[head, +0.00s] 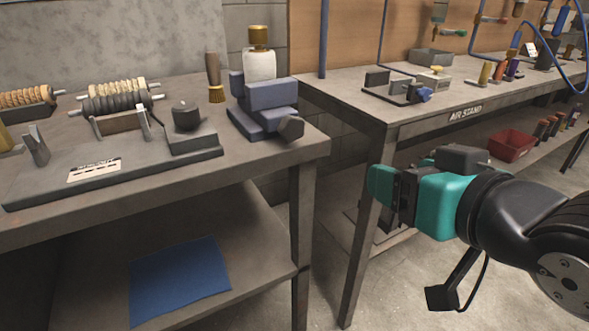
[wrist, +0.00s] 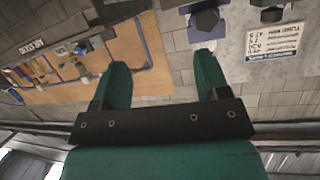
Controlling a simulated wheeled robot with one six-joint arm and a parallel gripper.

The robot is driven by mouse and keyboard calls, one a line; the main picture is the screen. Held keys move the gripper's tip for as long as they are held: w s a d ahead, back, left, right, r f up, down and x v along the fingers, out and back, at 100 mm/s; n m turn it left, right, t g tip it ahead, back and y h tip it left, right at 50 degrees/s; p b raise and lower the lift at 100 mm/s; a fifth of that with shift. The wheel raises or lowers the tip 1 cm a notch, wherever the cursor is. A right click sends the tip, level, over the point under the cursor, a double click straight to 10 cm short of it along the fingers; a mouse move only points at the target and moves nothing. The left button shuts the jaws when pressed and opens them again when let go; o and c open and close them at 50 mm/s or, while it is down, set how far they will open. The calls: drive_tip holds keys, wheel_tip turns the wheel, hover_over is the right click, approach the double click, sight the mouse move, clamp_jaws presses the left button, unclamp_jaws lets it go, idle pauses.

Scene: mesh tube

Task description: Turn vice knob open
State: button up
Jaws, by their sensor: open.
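The blue-grey vice (head: 268,97) stands at the right front corner of the left bench in the head view. Its dark hexagonal knob (head: 291,128) faces outward at the bench's edge. The knob also shows at the top of the wrist view (wrist: 207,20), beyond my fingertips and apart from them. My gripper (head: 384,188) is to the right of and lower than the knob in the head view, in front of the far bench. In the wrist view my gripper (wrist: 163,72) has its two teal fingers spread with nothing between them.
A bottle (head: 259,65) and a brush (head: 214,78) stand behind the vice. A base plate with rollers (head: 116,98) lies to its left. The right bench (head: 440,110) stands behind my arm, with a red bin (head: 511,146) below. Open space separates my gripper from the vice.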

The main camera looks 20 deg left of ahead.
drive_tip(key=s+a+n+y+b, duration=0.2)
drive_tip(key=s+a+y, duration=0.1)
drive_tip(key=a+y, duration=0.15)
drive_tip(key=p, duration=1.8)
approach(294, 129)
drive_tip(key=shift+t, duration=0.4)
drive_tip(key=x, duration=0.9)
drive_tip(key=shift+s+r, duration=0.1)
drive_tip(key=shift+r, duration=0.05)
drive_tip(key=shift+w+a+p, duration=0.4)
drive_tip(key=shift+a+p, duration=0.1)
drive_tip(key=shift+p, duration=0.35)
drive_tip(key=shift+w+a+f+p, duration=0.2)
drive_tip(key=shift+a+f+p, duration=0.1)
drive_tip(key=shift+f+p, duration=0.05)
drive_tip(key=shift+c, duration=0.3)
drive_tip(key=shift+n, duration=0.3)
drive_tip(key=c, duration=0.9)
